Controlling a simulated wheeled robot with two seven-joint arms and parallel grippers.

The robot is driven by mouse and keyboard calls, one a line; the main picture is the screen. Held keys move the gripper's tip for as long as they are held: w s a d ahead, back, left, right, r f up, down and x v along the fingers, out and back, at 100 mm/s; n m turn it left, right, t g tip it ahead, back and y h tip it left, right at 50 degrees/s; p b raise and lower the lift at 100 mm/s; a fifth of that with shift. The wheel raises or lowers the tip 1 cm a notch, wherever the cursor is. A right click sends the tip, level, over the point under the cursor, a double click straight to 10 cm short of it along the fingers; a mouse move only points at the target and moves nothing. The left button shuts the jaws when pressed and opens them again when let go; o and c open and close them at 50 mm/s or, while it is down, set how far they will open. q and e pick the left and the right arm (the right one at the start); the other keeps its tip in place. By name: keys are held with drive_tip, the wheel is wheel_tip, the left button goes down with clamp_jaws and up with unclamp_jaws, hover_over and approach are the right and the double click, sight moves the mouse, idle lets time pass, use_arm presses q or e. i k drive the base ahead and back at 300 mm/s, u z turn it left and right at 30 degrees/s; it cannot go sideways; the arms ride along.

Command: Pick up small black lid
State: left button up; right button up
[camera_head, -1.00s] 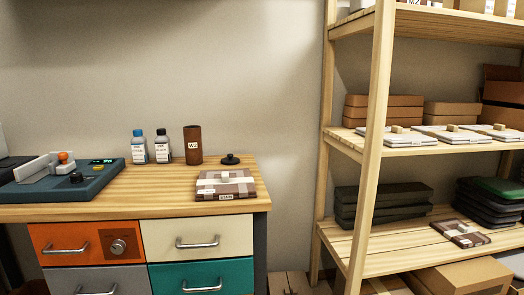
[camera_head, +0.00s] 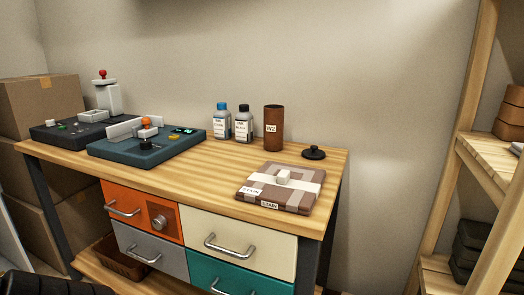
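The small black lid (camera_head: 314,153) lies on the wooden workbench (camera_head: 210,165), near its back right corner. It is round with a small knob on top. It sits right of the brown cylinder (camera_head: 273,128) marked W2 and behind the brown box (camera_head: 279,188) with pale bands. Neither gripper can be made out in the head view. A dark shape shows at the bottom left corner, too little of it to tell what it is.
Two small bottles (camera_head: 243,124) with blue and black caps stand left of the cylinder. A teal device (camera_head: 147,142) and a dark device (camera_head: 70,130) occupy the bench's left. A wooden shelf (camera_head: 490,165) stands at the right, with a gap between it and the bench.

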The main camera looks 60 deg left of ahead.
sight(313, 153)
drive_tip(key=u, duration=2.05)
